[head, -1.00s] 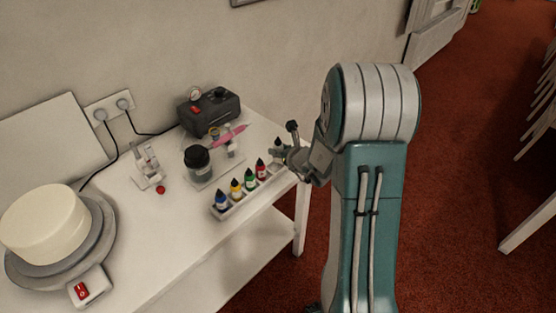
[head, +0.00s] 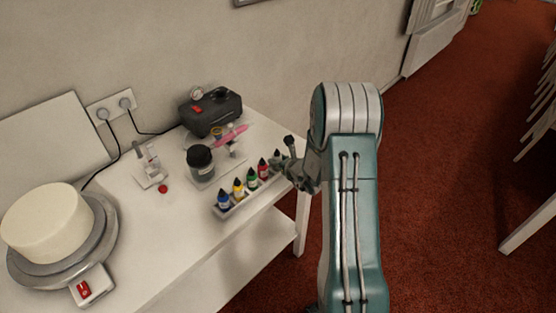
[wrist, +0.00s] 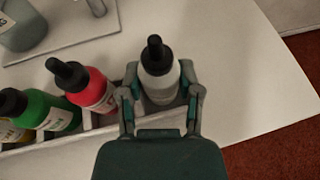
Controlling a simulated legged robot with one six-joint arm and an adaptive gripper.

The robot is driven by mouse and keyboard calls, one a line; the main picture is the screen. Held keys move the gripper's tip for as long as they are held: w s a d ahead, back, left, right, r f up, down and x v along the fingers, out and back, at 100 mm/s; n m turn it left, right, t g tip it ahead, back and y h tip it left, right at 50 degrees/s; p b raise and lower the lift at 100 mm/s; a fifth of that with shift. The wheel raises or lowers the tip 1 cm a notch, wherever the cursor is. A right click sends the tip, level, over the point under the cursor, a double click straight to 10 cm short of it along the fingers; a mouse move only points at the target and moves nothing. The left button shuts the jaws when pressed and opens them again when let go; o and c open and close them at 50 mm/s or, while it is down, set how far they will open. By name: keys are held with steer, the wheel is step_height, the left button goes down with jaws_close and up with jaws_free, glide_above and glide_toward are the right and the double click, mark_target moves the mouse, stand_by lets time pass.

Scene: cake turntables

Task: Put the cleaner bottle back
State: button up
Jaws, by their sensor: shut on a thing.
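The cleaner bottle (wrist: 158,80) is pale grey-white with a black dropper cap. My gripper (wrist: 161,92) is shut on it, one finger on each side of its body. In the head view the bottle (head: 278,158) looks upright at the right end of the white bottle rack (head: 233,210), in line with the other bottles. Its base is hidden, so I cannot tell whether it rests on the rack floor. My gripper also shows in the head view (head: 287,167), reaching in from the right.
Blue (head: 223,200), yellow (head: 239,190), green (head: 252,179) and red (head: 263,170) bottles fill the rack beside it. Behind stand a dark jar (head: 201,164), a pink airbrush (head: 230,136) and a black compressor (head: 210,113). A cake (head: 46,222) sits on a turntable at left.

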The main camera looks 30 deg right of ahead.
steer(key=o, duration=0.8)
steer(key=shift+a, duration=0.1)
